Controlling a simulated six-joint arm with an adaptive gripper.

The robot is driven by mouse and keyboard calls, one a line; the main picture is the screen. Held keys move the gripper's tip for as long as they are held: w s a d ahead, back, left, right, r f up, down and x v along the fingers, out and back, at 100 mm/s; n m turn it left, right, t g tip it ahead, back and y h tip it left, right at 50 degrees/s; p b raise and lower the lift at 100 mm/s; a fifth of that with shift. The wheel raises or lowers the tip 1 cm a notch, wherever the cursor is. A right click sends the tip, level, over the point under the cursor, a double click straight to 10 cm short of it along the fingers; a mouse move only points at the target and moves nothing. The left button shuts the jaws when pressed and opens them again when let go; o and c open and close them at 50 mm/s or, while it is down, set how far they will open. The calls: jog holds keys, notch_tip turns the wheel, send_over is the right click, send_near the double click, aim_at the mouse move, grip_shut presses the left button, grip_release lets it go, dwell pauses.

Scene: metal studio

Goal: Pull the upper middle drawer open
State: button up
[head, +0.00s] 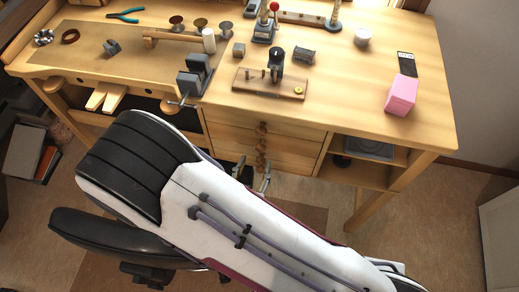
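A wooden stack of drawers (285,148) is set in the front of the workbench, under its top. Several round wooden knobs (262,128) run down its middle, and the drawer fronts look flush and shut. The upper middle drawer's lower neighbours are partly hidden by my arm. My gripper (253,175) is in front of the lower part of the stack, below the upper knobs. Its two grey fingers stand apart with nothing seen between them. Whether a finger touches a knob cannot be told. My white and black arm hides the gripper's base.
The workbench top (340,100) carries a pink box (401,95), a vise (196,75), a wooden board with a small tool (270,84), pliers (126,15) and small parts. An open shelf (345,172) is right of the drawers. Floor is clear at the lower right.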

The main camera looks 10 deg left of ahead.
aim_at(260, 149)
jog(key=shift+x, duration=3.75)
jog(key=shift+s, duration=0.15)
grip_shut()
